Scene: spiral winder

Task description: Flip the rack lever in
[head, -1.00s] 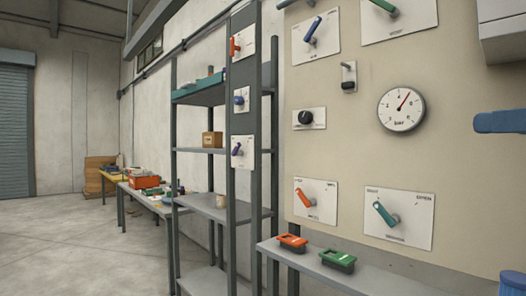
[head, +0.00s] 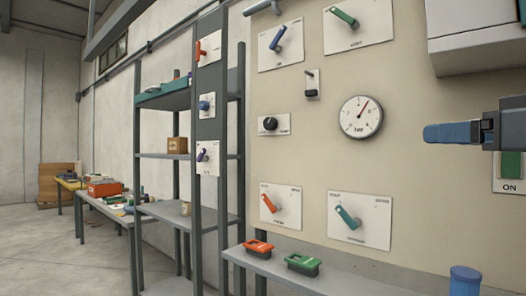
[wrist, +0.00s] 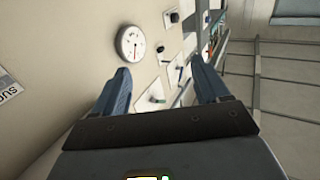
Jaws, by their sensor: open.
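Three small white plates with levers are fixed to the grey post of the shelf rack (head: 210,130). The top one has an orange lever (head: 201,49), the middle one a blue lever (head: 205,105), the lowest a purple lever (head: 202,155). The pictures do not single out one as the rack lever. My gripper (head: 430,134) enters at the right edge of the head view, in front of the beige panel and well to the right of the rack. In the wrist view my gripper (wrist: 160,70) has its blue fingers spread with nothing between them.
The beige panel (head: 310,155) carries several levers, a black knob (head: 269,123) and a pressure gauge (head: 361,117). A narrow shelf (head: 262,262) below holds an orange (head: 258,247) and a green object (head: 302,264). A grey box (head: 475,45) overhangs at upper right.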

